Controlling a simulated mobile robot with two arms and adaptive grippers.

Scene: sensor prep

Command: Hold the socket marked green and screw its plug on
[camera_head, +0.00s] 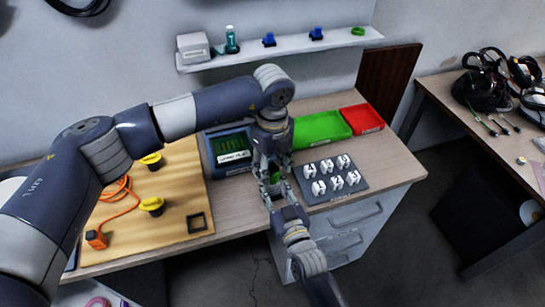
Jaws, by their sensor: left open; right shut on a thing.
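My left gripper (267,170) points down from the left arm, over the front edge of the bench. It is open. My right gripper (276,197) reaches up from the bottom right and meets it fingertip to fingertip. It is shut on a small part with a touch of green (275,178), mostly hidden between the two grippers. I cannot tell whether this is the socket or the plug, nor whether the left fingers touch it. Several white parts with dark markings stand in two rows on a dark grey rack (357,187) to the right.
A blue box with a green display (230,146) stands behind my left gripper. A green tray (322,127) and a red tray (362,119) are at the back. Left, a wooden board (130,235) carries yellow-topped parts (152,205), an orange cable (113,203) and a dark square frame (197,222).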

